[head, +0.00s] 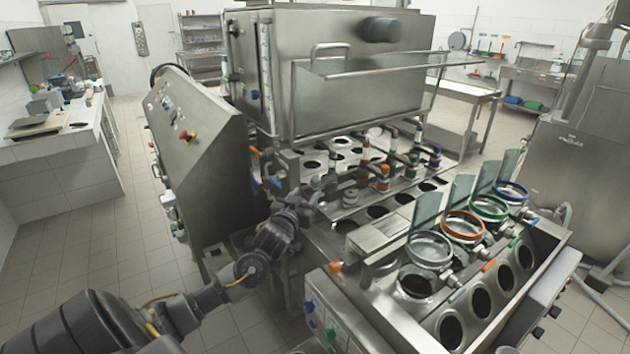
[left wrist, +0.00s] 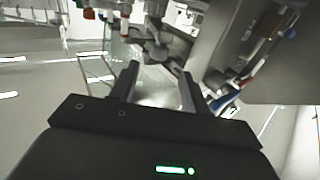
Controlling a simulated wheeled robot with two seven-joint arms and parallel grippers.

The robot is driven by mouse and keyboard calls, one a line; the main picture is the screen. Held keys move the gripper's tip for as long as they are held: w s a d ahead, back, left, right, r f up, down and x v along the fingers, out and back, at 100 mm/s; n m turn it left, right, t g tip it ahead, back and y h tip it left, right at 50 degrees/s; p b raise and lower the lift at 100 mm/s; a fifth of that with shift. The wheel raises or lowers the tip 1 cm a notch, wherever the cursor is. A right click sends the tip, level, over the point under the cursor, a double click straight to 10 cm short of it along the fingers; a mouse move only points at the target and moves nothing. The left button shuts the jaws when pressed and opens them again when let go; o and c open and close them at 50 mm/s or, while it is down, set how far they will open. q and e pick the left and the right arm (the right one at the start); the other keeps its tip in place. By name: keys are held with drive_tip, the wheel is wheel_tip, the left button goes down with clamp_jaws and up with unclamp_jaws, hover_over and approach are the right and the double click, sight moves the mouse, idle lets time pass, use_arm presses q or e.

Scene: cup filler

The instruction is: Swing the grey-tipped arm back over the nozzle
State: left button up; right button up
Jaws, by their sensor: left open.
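My left gripper (head: 318,188) is at the left end of the perforated steel filling deck, with its arm coming in from the lower left. In the left wrist view its two dark fingers (left wrist: 160,82) are apart, with no object clearly held between them. A grey metal fitting (left wrist: 156,50) shows just beyond the fingertips; I cannot tell whether they touch it. In the head view a grey-collared fitting (head: 350,196), which looks like the grey-tipped arm's end, stands just right of the gripper. The gripper partly hides this area, and I cannot make out the nozzle. My right gripper is not in view.
An orange-collared fitting (head: 383,180) stands farther right on the deck. Blue and orange handles (head: 275,181) are close left of my gripper. The sloped control panel (head: 190,140) stands left, the steel hopper (head: 340,70) behind. Rings with coloured rims (head: 462,226) are at front right.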

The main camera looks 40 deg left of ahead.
sight(314, 184)
use_arm(q)
drive_tip(key=p+x, duration=0.2)
drive_tip(key=x, duration=0.5)
drive_tip(key=shift+w, duration=0.4)
drive_tip(key=shift+w+a+f, duration=0.15)
drive_tip(key=shift+w+a, duration=0.1)
drive_tip(key=shift+w, duration=0.45)
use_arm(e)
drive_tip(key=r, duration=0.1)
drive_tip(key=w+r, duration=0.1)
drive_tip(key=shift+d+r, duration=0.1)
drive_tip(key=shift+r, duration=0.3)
use_arm(q)
drive_tip(key=shift+s, duration=0.1)
drive_tip(key=c, duration=0.5)
clamp_jaws()
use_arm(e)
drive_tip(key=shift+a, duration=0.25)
